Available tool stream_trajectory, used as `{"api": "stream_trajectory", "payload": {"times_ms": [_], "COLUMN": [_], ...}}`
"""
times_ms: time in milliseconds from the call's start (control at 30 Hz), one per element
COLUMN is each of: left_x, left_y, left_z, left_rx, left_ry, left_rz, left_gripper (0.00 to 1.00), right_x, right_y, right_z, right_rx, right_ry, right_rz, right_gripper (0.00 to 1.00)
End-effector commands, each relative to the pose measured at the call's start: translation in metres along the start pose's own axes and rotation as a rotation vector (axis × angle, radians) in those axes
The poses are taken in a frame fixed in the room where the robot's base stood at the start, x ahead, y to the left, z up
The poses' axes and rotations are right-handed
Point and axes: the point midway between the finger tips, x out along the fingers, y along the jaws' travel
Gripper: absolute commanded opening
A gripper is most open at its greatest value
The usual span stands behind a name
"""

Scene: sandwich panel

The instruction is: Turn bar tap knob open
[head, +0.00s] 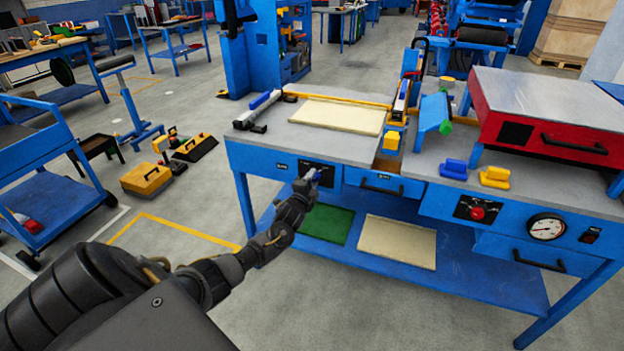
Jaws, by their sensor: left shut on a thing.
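The bar tap knob (317,173) is a small blue and grey handle on a black plate on the blue front of the workbench, left of the middle drawer. My left arm reaches in from the lower left. Its gripper (311,180) is at the black plate, shut on the knob. The fingers cover much of the knob, so its exact angle is hard to tell. My right gripper is out of view.
The grey bench top (350,145) holds a cream panel (338,116). A lower shelf holds a green sheet (327,223). The floor left is partly clear.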

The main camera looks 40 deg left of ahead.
Motion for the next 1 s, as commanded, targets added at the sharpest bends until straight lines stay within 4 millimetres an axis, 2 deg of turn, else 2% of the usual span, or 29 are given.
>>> {"api": "stream_trajectory", "payload": {"times_ms": [300,867,900,1000], "left_x": [0.0002,0.0002,0.0002,0.0002], "left_y": [-0.0002,0.0,0.0,0.0], "left_z": [0.0002,0.0001,0.0001,0.0001], "left_rx": [0.128,0.158,0.158,0.157], "left_ry": [0.0,0.0,0.0,0.0], "left_rz": [0.001,0.0,0.0,0.0], "left_gripper": [0.12,0.12,0.36,0.49], "right_x": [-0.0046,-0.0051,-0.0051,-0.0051], "right_y": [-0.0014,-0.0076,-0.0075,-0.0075], "right_z": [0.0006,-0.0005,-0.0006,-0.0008], "right_rx": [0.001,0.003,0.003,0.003], "right_ry": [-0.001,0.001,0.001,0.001], "right_rz": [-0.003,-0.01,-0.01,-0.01], "right_gripper": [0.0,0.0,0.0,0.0]}}
